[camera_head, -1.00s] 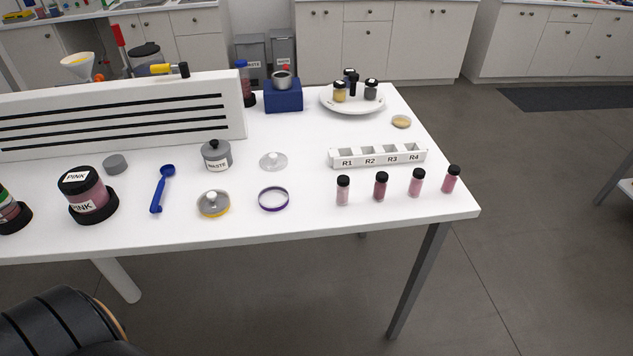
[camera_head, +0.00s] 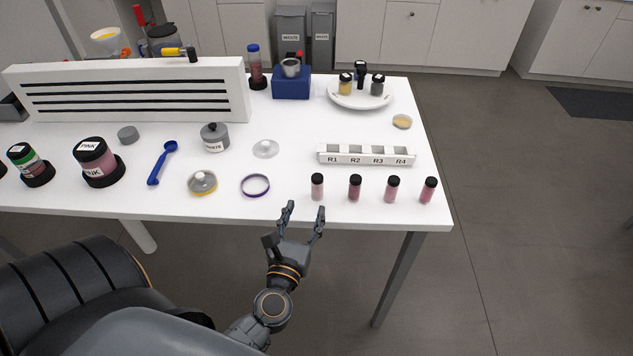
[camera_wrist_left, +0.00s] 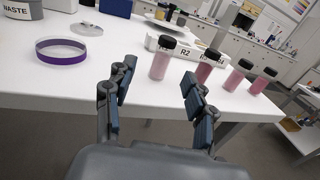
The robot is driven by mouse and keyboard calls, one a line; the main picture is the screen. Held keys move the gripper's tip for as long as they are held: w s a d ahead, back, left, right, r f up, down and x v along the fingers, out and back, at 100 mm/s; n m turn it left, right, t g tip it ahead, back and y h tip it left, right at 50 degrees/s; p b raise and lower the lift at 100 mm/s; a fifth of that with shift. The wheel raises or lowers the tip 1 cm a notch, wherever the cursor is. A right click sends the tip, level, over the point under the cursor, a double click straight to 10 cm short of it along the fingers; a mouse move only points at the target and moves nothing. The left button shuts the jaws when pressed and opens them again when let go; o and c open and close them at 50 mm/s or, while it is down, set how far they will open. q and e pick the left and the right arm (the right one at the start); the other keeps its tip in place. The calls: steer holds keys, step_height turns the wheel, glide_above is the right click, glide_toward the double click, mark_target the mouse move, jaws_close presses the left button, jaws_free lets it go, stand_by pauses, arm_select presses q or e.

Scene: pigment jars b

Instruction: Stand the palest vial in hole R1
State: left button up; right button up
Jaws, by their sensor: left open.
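Several pink vials with black caps stand upright in a row along the table's front right. The leftmost vial (camera_head: 317,188) looks the palest; it also shows in the left wrist view (camera_wrist_left: 161,61), ahead of the fingers. The others are a darker vial (camera_head: 355,188), a pink vial (camera_head: 391,190) and a deeper pink vial (camera_head: 428,191). Behind them lies the white rack (camera_head: 366,161) with holes labelled R1 to R4; R1 is at its left end and looks empty. My left gripper (camera_head: 303,214) is open and empty at the table's front edge, short of the palest vial. My right gripper is not in view.
A white plate (camera_head: 345,104) with small jars stands farther back.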

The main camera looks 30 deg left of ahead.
mark_target(316, 190)
arm_select(q)
steer(key=p+x, duration=0.1)
steer(key=x, duration=0.3)
steer(key=shift+w+d, duration=0.1)
steer(key=shift+w, duration=0.5)
steer(key=x, duration=0.1)
steer(key=p+x, duration=0.1)
steer(key=x, duration=0.3)
steer(key=shift+f+p, duration=0.35)
steer(key=shift+p, duration=0.05)
steer(key=shift+s+d, duration=0.1)
steer(key=shift+s, duration=0.05)
steer(key=shift+c, duration=1)
jaws_close()
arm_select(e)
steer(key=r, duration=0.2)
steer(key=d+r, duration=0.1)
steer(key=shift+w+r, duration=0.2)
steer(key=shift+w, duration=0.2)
